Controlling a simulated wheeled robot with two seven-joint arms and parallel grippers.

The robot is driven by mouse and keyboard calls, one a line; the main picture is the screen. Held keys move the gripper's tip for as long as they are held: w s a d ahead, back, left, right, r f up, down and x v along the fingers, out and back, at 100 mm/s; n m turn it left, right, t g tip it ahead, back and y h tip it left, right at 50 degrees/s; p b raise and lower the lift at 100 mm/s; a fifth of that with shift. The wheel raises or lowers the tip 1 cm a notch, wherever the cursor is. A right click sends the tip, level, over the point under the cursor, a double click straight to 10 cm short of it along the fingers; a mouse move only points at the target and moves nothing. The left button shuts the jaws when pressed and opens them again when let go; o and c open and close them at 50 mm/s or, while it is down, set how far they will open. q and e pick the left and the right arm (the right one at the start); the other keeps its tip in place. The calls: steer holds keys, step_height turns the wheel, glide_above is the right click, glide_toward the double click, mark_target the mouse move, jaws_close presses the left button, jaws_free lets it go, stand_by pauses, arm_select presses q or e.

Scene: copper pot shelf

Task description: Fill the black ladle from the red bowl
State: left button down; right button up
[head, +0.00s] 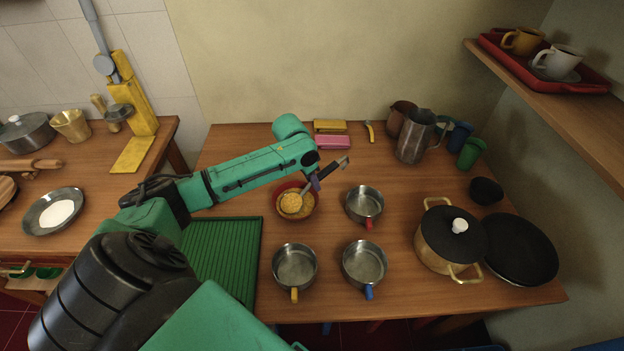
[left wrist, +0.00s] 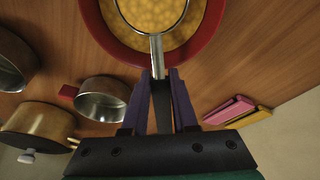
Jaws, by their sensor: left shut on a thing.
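The red bowl (head: 312,208) stands on the wooden table and holds yellow, grainy contents; its rim also shows in the left wrist view (left wrist: 95,22). The black ladle (head: 333,169) has a black handle and a metal neck, which shows in the left wrist view (left wrist: 157,52). Its round scoop is inside the bowl's outline, with yellow contents showing within its rim. I cannot tell if the scoop touches the contents below. My left gripper (head: 316,182) is shut on the ladle's handle, beside the bowl; its purple fingers show in the left wrist view (left wrist: 158,88). My right gripper is not in view.
Small steel pans with red (head: 365,204), yellow (head: 295,265) and blue (head: 364,262) handles stand close by. A lidded brass pot (head: 433,247) and a black pan (head: 520,250) are at right. A green ribbed rack (head: 225,265) lies left; sponges (head: 332,142) lie behind.

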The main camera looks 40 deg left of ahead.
arm_select(q)
steer(key=shift+w+d+r+g+y+p, duration=0.15)
steer(key=shift+w+r+g+y+p, duration=0.15)
steer(key=shift+r+g+p, duration=0.35)
steer(key=shift+w+d+r+g+p, duration=0.1)
steer(key=shift+w+d+g+p, duration=0.15)
steer(key=shift+g, duration=0.3)
steer(key=shift+a+r+p, duration=0.2)
steer(key=shift+r+p, duration=0.05)
steer(key=shift+p, duration=0.2)
steer(key=shift+w+d+r+p, duration=0.1)
steer(key=shift+r+p, duration=0.15)
steer(key=shift+p, duration=0.1)
steer(key=shift+w+r+g+y+p, duration=0.15)
steer(key=shift+r+g+y+p, duration=0.2)
steer(key=shift+r+p, duration=0.6)
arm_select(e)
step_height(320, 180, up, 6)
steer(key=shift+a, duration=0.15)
